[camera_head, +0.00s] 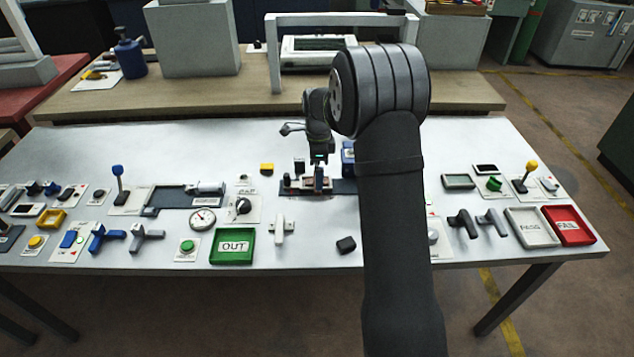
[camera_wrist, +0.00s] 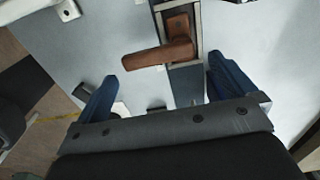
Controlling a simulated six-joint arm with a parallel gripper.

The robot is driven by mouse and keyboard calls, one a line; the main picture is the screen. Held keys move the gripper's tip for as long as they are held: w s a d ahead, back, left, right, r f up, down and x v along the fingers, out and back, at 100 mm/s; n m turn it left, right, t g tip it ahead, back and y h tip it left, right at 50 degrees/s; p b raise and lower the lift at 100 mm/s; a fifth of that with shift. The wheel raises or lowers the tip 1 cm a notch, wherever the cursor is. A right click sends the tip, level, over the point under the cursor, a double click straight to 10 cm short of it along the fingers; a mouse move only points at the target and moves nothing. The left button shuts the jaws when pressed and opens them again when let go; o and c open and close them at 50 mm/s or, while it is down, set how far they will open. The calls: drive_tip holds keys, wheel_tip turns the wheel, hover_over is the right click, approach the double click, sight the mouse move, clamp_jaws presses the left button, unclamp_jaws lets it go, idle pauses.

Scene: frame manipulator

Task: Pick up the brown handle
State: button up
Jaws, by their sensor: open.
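The brown handle (camera_wrist: 160,56) shows in the wrist view as an L-shaped lever with a thick grip pointing left. Its block sits in a grey-framed dark slot (camera_wrist: 186,82). My gripper (camera_wrist: 161,70) is open and empty, with one blue finger to the left and one to the right. The grip's end lies between the fingertip lines, just beyond them, and no contact shows. In the head view my gripper (camera_head: 319,160) hangs over the dark fixture (camera_head: 343,187) at mid-table. The handle is small there and partly hidden by the gripper.
The white table (camera_head: 330,258) holds many parts. A white T-handle (camera_head: 281,229), a green OUT tray (camera_head: 233,247) and a black block (camera_head: 346,245) lie in front of the fixture.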

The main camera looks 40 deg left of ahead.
drive_tip(key=f, duration=0.5)
drive_tip(key=shift+s+f, duration=0.2)
drive_tip(key=shift+f, duration=0.1)
drive_tip(key=c, duration=0.8)
